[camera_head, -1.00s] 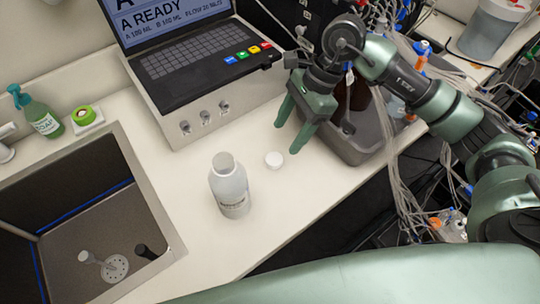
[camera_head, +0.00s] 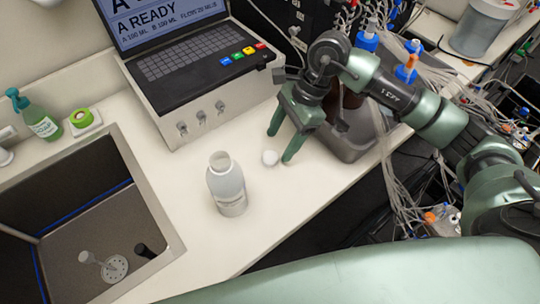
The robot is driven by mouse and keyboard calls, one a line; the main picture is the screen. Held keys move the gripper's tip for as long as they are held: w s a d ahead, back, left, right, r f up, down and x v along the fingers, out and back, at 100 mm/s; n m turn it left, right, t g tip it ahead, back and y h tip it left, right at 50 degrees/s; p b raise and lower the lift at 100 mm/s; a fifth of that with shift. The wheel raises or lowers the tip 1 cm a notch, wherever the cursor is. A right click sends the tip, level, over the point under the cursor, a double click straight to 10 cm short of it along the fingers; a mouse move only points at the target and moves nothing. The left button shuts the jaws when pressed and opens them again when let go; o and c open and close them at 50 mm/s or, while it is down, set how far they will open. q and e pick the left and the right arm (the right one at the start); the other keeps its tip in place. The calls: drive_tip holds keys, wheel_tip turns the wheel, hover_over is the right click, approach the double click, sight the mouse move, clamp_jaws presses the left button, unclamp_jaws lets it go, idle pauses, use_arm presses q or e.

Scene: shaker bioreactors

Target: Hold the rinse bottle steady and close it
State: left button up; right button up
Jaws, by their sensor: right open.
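The rinse bottle (camera_head: 227,185) stands upright and open on the white counter, a grey-white bottle with a dark label low on its side. Its white cap (camera_head: 270,157) lies on the counter to the right of the bottle. My right gripper (camera_head: 279,148) is open and points down, with its green fingers just behind and to the right of the cap. One fingertip is close beside the cap; I cannot tell whether it touches. My left gripper is not in view.
A sink (camera_head: 150,197) opens at the left. A control unit with laptop-like screen (camera_head: 200,65) stands behind. A grey tray (camera_head: 357,146) with a dark bottle is behind my right gripper. A green soap bottle (camera_head: 42,122) stands by the sink. Counter around the bottle is clear.

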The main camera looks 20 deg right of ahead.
sight(270, 157)
drive_tip(key=p+x, duration=0.2)
drive_tip(key=x, duration=0.1)
drive_tip(key=shift+a+f, duration=0.2)
drive_tip(key=shift+a, duration=0.2)
drive_tip(key=shift+a+f, duration=0.15)
drive_tip(key=shift+f, duration=0.4)
clamp_jaws()
drive_tip(key=shift+r, duration=0.1)
wheel_tip(270, 157, up, 20)
drive_tip(key=b, duration=0.4)
